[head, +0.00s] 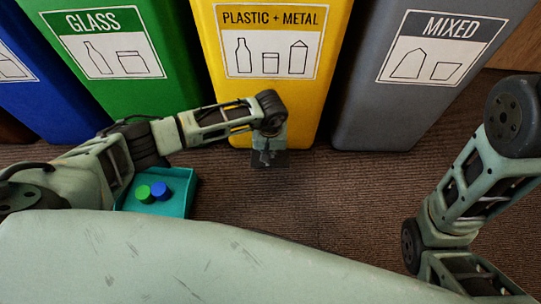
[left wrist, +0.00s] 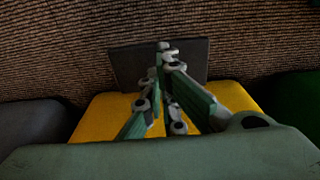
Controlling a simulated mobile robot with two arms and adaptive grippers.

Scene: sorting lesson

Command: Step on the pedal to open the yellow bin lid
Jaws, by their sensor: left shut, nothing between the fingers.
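The yellow bin (head: 270,98) has a "PLASTIC + METAL" label and stands between the green and grey bins. Its dark, flat pedal (head: 283,160) juts out at floor level from the front; it also shows in the left wrist view (left wrist: 128,68). The yellow bin's lid is out of view. My left gripper (head: 265,158) points down over the pedal, shut and empty. In the left wrist view its fingertips (left wrist: 165,48) overlap the pedal; I cannot tell whether they touch it. My right arm shows at the right, but its gripper is out of view.
A green glass bin (head: 115,100), a blue bin (head: 60,105) and a grey mixed bin (head: 385,110) flank the yellow one. A teal tray (head: 183,204) holding a green and a blue cap-like piece sits at left. Brown carpet (head: 340,195) is clear at right.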

